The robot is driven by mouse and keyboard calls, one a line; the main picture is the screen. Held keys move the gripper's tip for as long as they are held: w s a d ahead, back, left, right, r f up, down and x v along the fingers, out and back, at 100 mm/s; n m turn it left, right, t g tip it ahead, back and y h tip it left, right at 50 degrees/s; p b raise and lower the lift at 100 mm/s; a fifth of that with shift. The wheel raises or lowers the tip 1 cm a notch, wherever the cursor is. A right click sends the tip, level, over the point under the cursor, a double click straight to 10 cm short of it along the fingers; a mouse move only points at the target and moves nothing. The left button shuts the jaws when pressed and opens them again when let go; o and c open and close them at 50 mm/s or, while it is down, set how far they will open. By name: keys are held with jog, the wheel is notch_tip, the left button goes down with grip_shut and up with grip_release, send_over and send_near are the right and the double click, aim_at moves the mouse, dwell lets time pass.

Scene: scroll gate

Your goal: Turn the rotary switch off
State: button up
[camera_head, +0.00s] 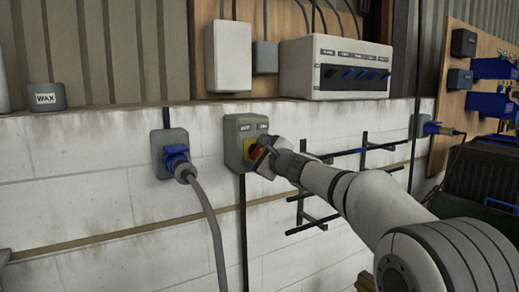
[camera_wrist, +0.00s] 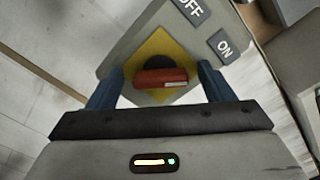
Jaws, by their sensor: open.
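The rotary switch (camera_head: 235,136) is a grey wall box with a yellow plate and a red handle. In the wrist view its red handle (camera_wrist: 161,78) lies almost level across the picture on the yellow plate (camera_wrist: 150,50). The OFF label (camera_wrist: 190,10) and the ON label (camera_wrist: 224,46) show at the upper right of the box. My gripper (camera_head: 262,153) is at the switch. In the wrist view my open gripper (camera_wrist: 160,88) has one blue finger on each side of the handle, with gaps between. Finger contact with the box cannot be told.
A blue plug with a grey cable (camera_head: 180,163) sits in a socket left of the switch. Black wall racks (camera_head: 340,155) are on the right behind my arm. A panel with several switches (camera_head: 337,68) and a white box (camera_head: 228,56) are above.

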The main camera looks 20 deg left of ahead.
jog(key=shift+c, duration=0.2)
jog(key=c, duration=0.9)
jog(key=shift+c, duration=0.2)
